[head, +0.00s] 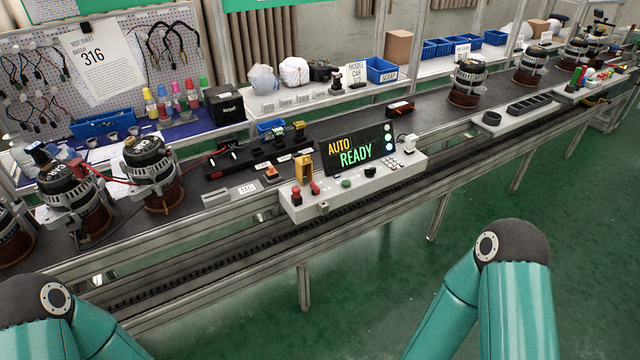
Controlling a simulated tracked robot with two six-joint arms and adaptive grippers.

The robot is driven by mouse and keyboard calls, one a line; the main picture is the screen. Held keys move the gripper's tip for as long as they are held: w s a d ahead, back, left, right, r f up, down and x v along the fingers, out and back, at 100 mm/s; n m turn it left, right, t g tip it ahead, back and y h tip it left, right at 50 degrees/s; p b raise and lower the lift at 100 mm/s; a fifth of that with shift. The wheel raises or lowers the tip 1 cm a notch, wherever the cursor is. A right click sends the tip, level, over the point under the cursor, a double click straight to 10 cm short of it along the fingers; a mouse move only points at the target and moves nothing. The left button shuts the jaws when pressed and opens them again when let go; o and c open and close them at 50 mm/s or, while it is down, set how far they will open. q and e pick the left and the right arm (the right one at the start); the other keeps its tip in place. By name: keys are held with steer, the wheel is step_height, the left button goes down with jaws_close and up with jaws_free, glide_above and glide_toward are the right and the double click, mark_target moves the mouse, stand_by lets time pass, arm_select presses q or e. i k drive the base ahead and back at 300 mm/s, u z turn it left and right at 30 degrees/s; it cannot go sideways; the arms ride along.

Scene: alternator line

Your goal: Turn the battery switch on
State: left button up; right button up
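No part is plainly labelled as the battery switch at this size. A grey control console (330,204) stands at the middle of the line, with a black screen (359,147) reading AUTO READY. It carries red buttons (296,194), a green button (346,183), a black knob (370,172) and a yellow part (303,167). A small orange-red part (270,172) sits on the bench left of the console, and a dark box with a red top (400,108) sits behind it. Which is the switch, and its position, I cannot tell. My grippers are out of view; only teal arm links show below.
Alternators (154,175) stand on the line at left, and more (467,84) at far right. The green floor (480,195) in front is clear.

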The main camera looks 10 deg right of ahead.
mark_target(315, 191)
steer(key=z, duration=0.05)
steer(key=i, duration=0.9)
steer(key=u, duration=0.1)
